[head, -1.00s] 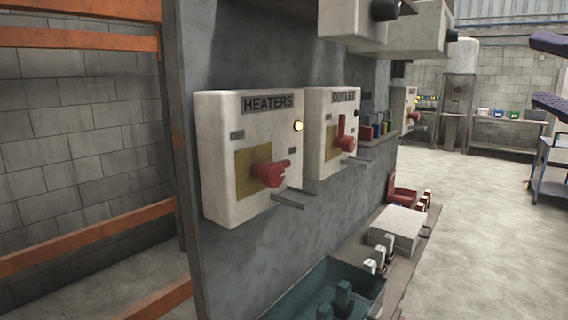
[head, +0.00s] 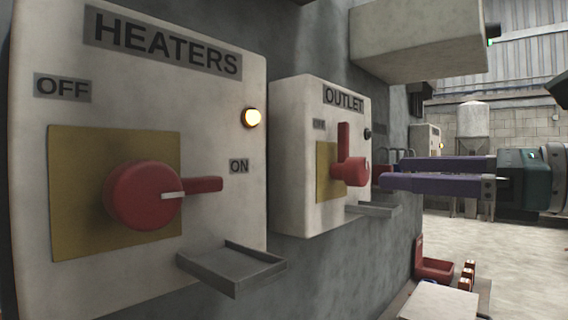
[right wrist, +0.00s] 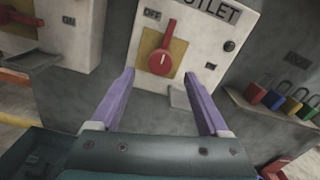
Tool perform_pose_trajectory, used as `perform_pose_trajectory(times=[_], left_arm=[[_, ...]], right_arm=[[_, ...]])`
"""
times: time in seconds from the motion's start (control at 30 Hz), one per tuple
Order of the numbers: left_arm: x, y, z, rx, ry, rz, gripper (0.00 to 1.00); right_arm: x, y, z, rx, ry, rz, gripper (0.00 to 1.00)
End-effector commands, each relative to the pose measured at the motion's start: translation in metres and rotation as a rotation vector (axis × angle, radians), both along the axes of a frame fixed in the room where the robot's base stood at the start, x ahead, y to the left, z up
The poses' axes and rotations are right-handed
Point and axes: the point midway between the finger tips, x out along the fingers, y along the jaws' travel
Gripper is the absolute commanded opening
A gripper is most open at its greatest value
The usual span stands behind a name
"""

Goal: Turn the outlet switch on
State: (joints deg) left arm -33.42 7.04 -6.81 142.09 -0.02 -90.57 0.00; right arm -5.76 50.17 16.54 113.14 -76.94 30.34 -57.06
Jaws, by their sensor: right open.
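The OUTLET box (head: 300,120) is white and fixed to a grey wall panel. Its red rotary switch (head: 352,171) sits on a yellow plate with its handle pointing up; the lamp (head: 367,134) beside it is dark. The right wrist view shows the red switch (right wrist: 161,62) too, with its handle up, tilted slightly right. My right gripper (head: 388,173) has purple fingers, open and empty, in front of the switch. In the right wrist view the fingertips (right wrist: 159,76) lie either side of and just below the knob, apparently not touching it. My left gripper is not in view.
The HEATERS box (head: 215,110) stands left, its red handle (head: 145,195) turned to ON and its lamp (head: 250,118) lit yellow. Small ledges (head: 232,262) jut out below the boxes. A white box (head: 420,40) overhangs above.

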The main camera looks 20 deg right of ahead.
Motion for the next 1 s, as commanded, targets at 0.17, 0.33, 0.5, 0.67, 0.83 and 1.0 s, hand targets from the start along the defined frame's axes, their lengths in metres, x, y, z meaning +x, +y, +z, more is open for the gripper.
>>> perform_pose_trajectory(times=[0.17, 0.33, 0.5, 0.67, 0.83, 1.0], left_arm=[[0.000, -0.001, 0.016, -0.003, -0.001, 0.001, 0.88], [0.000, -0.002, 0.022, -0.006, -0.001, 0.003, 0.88], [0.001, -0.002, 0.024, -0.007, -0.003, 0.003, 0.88], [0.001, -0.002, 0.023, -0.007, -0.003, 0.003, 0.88], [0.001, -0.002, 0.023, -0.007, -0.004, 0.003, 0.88], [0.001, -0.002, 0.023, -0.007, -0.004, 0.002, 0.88]], right_arm=[[0.025, 0.014, 0.005, 0.003, -0.004, 0.000, 0.79], [0.041, 0.024, 0.003, 0.005, -0.002, -0.001, 0.79], [0.049, 0.029, 0.001, 0.001, 0.000, 0.000, 0.79], [0.049, 0.030, 0.000, 0.001, 0.000, 0.000, 0.79], [0.049, 0.029, 0.000, 0.001, 0.000, 0.000, 0.72], [0.049, 0.029, 0.000, 0.001, 0.001, 0.000, 0.53]])
